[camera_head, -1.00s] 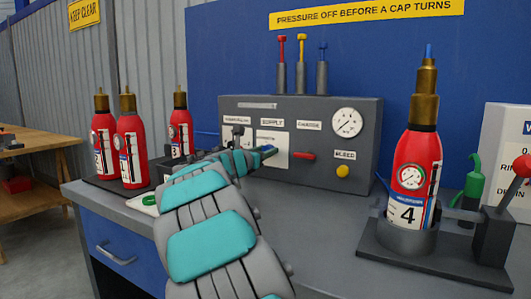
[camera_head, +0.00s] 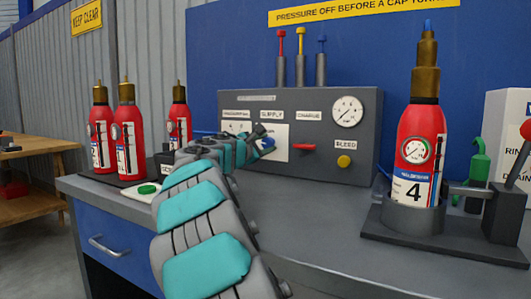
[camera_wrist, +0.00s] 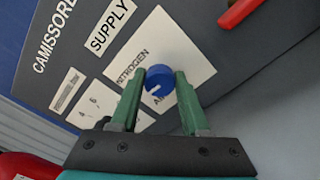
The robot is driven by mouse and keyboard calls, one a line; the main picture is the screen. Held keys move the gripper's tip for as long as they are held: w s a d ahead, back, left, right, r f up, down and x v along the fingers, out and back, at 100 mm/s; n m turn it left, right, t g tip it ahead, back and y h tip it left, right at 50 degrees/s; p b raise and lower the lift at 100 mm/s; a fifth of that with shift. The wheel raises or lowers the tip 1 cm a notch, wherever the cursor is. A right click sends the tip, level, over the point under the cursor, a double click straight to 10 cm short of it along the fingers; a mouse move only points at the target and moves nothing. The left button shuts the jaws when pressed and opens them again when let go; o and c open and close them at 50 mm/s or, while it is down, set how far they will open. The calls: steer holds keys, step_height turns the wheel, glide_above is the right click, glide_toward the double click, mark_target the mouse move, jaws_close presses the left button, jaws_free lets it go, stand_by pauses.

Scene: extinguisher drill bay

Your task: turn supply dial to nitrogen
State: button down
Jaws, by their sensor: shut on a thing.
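The blue supply dial (camera_wrist: 161,80) sits on a white plate (camera_wrist: 190,62) under the SUPPLY label, on the grey control panel. The plate reads NITROGEN on one side of the dial, and a partly hidden word starting "AI" shows below it. A small white mark shows on the dial's lower edge; its exact setting is hard to read. My gripper (camera_wrist: 159,88) is shut on the dial, with one green finger on each side.
On the panel are a red lever (camera_head: 304,148), a yellow bleed button (camera_head: 344,161) and a gauge (camera_head: 347,111). Red extinguishers (camera_head: 126,130) stand left on the bench, and extinguisher 4 (camera_head: 414,160) stands in a holder at right. The bench front centre (camera_head: 320,220) is clear.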

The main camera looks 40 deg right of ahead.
steer(key=m+b, duration=0.4)
steer(key=shift+f, duration=0.35)
steer(key=m+b, duration=0.2)
steer(key=shift+m, duration=0.4)
steer(key=shift+r+m+b, duration=0.1)
steer(key=shift+m+b, duration=0.2)
steer(key=shift+r, duration=0.1)
steer(key=shift+c, duration=1.9)
jaws_free()
